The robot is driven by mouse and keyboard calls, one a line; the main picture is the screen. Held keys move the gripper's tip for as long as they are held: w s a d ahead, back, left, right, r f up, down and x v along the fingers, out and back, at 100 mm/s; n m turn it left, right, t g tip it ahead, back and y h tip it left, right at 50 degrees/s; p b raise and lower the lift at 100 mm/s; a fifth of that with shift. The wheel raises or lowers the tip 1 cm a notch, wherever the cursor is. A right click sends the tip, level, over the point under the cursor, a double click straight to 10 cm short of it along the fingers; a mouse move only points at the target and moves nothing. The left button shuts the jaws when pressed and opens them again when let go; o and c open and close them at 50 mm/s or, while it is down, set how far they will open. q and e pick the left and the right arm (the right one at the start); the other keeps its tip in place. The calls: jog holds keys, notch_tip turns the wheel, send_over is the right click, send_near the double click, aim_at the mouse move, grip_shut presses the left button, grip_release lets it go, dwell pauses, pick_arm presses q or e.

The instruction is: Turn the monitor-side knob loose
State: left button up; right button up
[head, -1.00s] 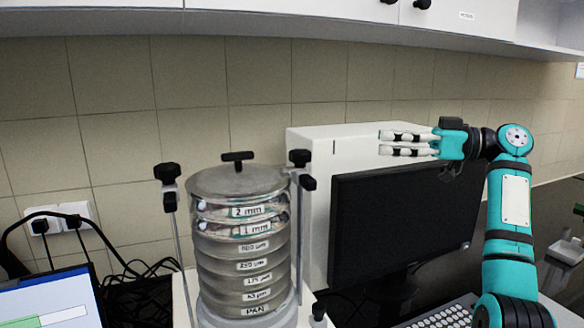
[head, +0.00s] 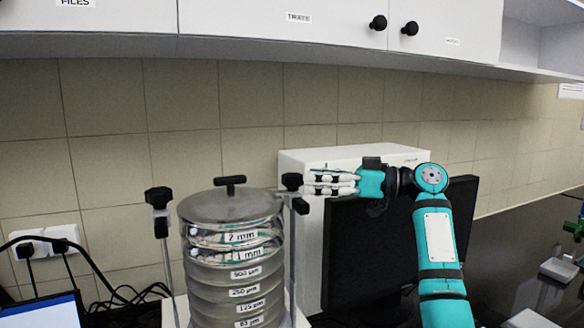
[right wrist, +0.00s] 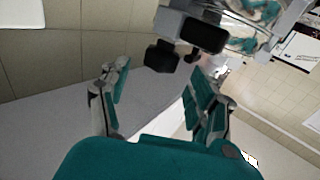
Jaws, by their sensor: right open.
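In the right wrist view the knob (right wrist: 162,56) lies in the gap between the spread fingers of the right gripper (right wrist: 160,78), near the tips; contact is not visible. The gripper is open and empty. My left gripper is not in view.
The black monitor (head: 345,255) stands right of the shaker, behind my right arm. A white box (head: 345,157) is behind the gripper. The far-side knob (head: 158,197) is on the left rod. Wall cabinets (head: 290,20) hang above.

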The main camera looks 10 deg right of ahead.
aim_at(292, 174)
jog(key=p+x, duration=0.1)
jog(key=x, duration=0.4)
jog(key=shift+w+a+p, duration=0.1)
jog(key=shift+a+p, duration=0.2)
